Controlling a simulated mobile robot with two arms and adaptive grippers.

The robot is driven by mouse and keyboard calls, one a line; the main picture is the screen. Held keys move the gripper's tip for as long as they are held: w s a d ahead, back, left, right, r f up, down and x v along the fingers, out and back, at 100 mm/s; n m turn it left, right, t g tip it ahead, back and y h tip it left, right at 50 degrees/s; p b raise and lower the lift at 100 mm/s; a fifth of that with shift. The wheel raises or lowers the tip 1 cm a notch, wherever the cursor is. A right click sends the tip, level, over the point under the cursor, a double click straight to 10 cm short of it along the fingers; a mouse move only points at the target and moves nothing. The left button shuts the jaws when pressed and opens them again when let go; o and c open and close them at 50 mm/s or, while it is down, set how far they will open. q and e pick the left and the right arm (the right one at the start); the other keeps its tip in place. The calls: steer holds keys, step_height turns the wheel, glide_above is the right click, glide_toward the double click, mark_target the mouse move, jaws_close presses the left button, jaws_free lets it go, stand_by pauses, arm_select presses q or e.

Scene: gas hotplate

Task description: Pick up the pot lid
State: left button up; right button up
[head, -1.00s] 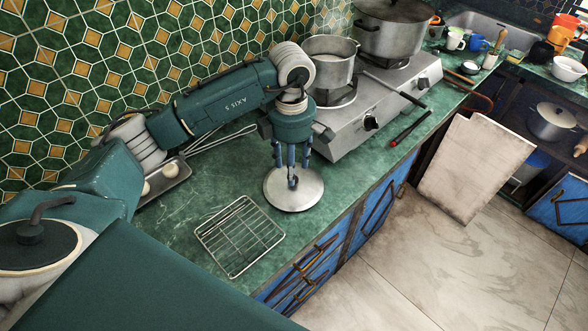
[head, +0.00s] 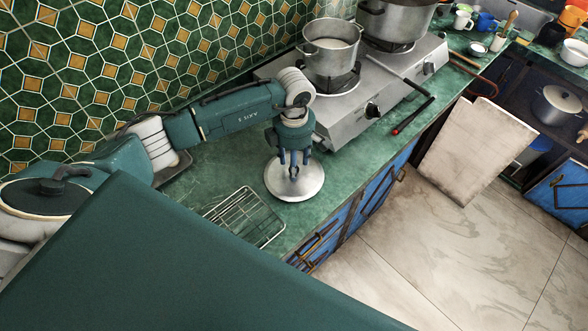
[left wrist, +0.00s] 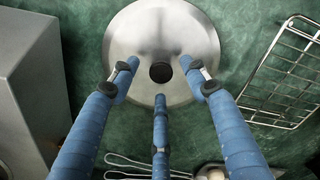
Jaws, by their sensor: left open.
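The pot lid (head: 283,190) is a round silver metal disc lying flat on the green counter, left of the gas hotplate. In the left wrist view the lid (left wrist: 190,35) shows a small black knob (left wrist: 160,72) at its centre. My left gripper (head: 294,170) points down just over the lid. Its blue fingers (left wrist: 155,80) are open and spread around the knob, with no visible contact on it. My right gripper is not in view.
A wire rack (head: 246,217) lies close to the lid on the counter. The gas hotplate (head: 345,130) stands beyond it, with an open pot (head: 331,60) on the near burner. A cutting board (head: 475,150) leans at the right, below the counter.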

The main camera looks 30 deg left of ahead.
arm_select(q)
steer(key=shift+f, duration=0.4)
steer(key=shift+s+f, duration=0.1)
steer(key=shift+f, duration=0.15)
steer(key=c, duration=0.3)
jaws_close()
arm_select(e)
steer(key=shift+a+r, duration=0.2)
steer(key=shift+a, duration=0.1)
